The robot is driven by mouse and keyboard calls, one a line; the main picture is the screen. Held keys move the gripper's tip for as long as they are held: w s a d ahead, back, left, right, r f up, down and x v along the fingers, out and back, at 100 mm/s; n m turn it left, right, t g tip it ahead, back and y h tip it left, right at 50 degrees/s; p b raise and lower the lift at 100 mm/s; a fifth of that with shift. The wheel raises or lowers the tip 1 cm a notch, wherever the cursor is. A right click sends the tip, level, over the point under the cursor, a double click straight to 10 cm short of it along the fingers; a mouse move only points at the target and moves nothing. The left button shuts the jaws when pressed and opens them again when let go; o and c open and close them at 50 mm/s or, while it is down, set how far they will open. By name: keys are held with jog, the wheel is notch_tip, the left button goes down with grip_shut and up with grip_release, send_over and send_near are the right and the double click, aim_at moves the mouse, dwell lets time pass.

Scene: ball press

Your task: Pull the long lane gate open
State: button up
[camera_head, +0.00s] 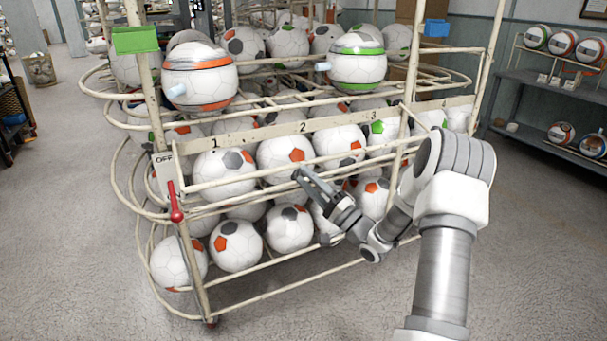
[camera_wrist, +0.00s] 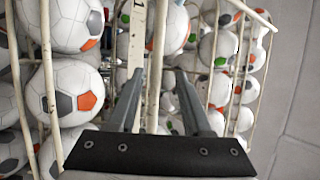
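The cream wire rack holds rows of white balls with orange, grey and green patches. Long cream rails cross its front below a board (camera_head: 237,137) numbered 1, 2, 3; I cannot tell for sure which rail is the long lane gate. My gripper (camera_head: 298,174) is at the front rails, below the number 2, in front of the balls. In the wrist view my gripper (camera_wrist: 161,72) has its two fingers apart, and a thin cream rail (camera_wrist: 157,62) runs between them. I cannot tell whether either finger touches it.
A red lever (camera_head: 175,204) hangs at the left front post under an OFF label. Two capped balls (camera_head: 200,76) sit on the upper rails. A dark shelf (camera_head: 555,90) with balls stands at the right. The floor in front (camera_head: 320,310) is clear.

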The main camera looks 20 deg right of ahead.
jog(key=shift+s+d+f, duration=0.25)
jog(key=shift+d+f, duration=0.05)
jog(key=shift+f, duration=0.4)
jog(key=shift+s+d+f, duration=0.25)
jog(key=shift+d+f, duration=0.1)
jog(key=shift+f, duration=0.35)
jog(key=shift+s+d+f, duration=0.25)
jog(key=shift+d+f, duration=0.05)
jog(key=shift+f, duration=0.4)
jog(key=p+v, duration=0.3)
jog(key=v, duration=1.4)
jog(key=shift+s, duration=0.2)
jog(key=shift+d+f, duration=0.1)
